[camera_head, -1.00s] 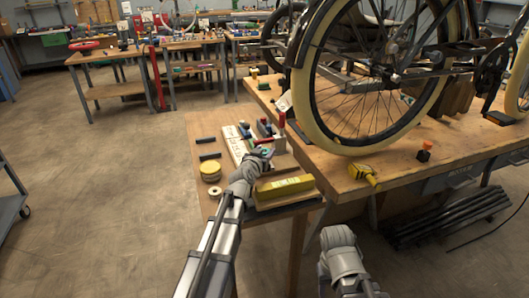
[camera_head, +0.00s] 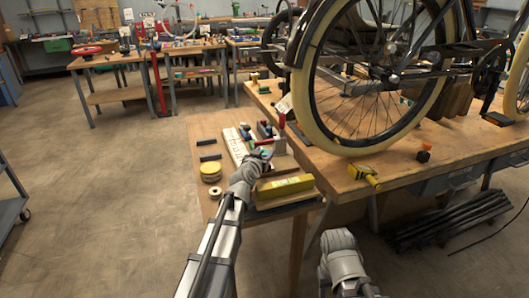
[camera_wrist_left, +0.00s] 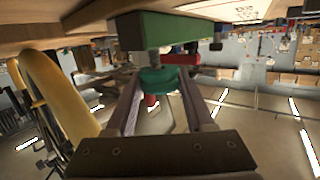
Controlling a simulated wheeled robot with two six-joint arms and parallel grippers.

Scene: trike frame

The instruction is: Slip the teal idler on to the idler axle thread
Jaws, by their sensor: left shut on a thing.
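In the left wrist view my left gripper (camera_wrist_left: 158,88) is shut on the teal idler (camera_wrist_left: 158,80), which sits between its two fingertips. A short grey threaded stud (camera_wrist_left: 153,57), seemingly the idler axle thread, sticks out from a green block (camera_wrist_left: 155,31) right beside the idler. The idler is close to the stud's end; whether they touch or the stud is inside it I cannot tell. In the head view my left gripper (camera_head: 265,156) is small, at the fixtures on the low side table; the idler is barely visible there. My right arm shows at the bottom, its fingers out of view.
A red-handled clamp (camera_head: 281,124) stands close to the left gripper. The bicycle wheel (camera_head: 373,75) and yellow tool (camera_head: 364,175) are on the higher bench to the right.

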